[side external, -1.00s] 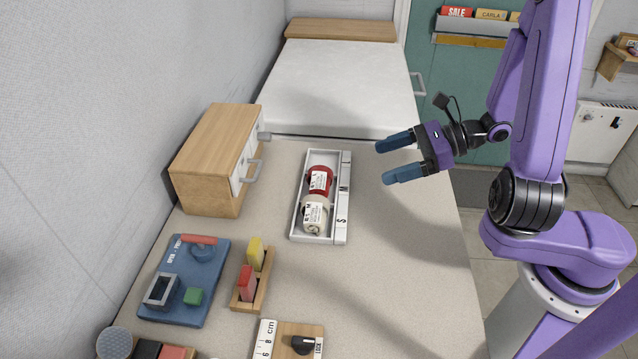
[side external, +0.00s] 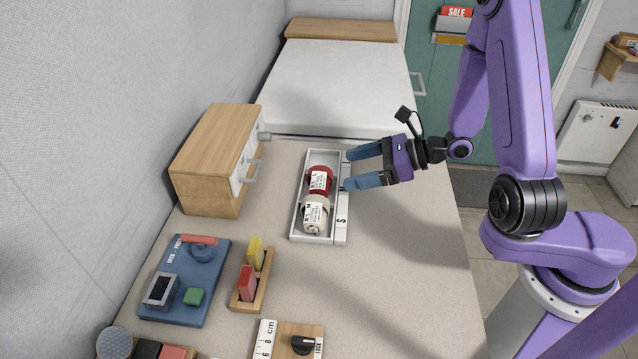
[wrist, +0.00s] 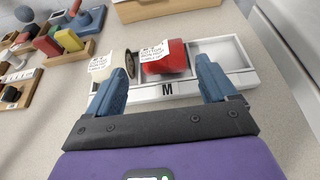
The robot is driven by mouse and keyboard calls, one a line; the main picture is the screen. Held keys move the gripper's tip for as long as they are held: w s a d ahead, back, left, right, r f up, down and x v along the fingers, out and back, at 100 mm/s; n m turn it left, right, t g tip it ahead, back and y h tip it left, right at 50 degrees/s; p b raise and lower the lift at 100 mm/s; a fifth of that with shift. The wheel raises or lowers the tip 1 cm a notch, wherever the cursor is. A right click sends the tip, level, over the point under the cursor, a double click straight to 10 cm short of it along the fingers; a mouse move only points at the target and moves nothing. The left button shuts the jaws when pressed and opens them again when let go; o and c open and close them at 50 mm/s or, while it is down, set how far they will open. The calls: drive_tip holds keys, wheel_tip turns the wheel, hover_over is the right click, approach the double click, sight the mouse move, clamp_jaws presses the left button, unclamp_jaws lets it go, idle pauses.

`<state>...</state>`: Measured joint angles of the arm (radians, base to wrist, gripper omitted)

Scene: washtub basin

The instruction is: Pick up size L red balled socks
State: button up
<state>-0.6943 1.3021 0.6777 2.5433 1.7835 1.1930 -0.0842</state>
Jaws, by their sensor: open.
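In the wrist view the red socks (wrist: 167,67) show between my finger tips, beyond the tray's strip marked M. My gripper (side external: 349,170) is open and empty at the tray's right side. Its fingers point left at the red socks, and I see no contact. The gripper also shows in the wrist view (wrist: 162,62).
Cream balled socks (side external: 314,215) lie beside the red ones, near the S mark. The far tray compartment (wrist: 222,56) looks empty. A wooden drawer box (side external: 213,150) stands left of the tray. A blue board (side external: 180,285) and small blocks lie nearer. The table right of the tray is clear.

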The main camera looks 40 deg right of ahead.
sight(323, 177)
drive_tip(key=x, duration=0.4)
drive_tip(key=shift+s, duration=0.1)
drive_tip(key=shift+x, duration=2.65)
drive_tip(key=shift+d+f, duration=0.15)
drive_tip(key=shift+c, duration=0.3)
drive_tip(key=c, duration=0.7)
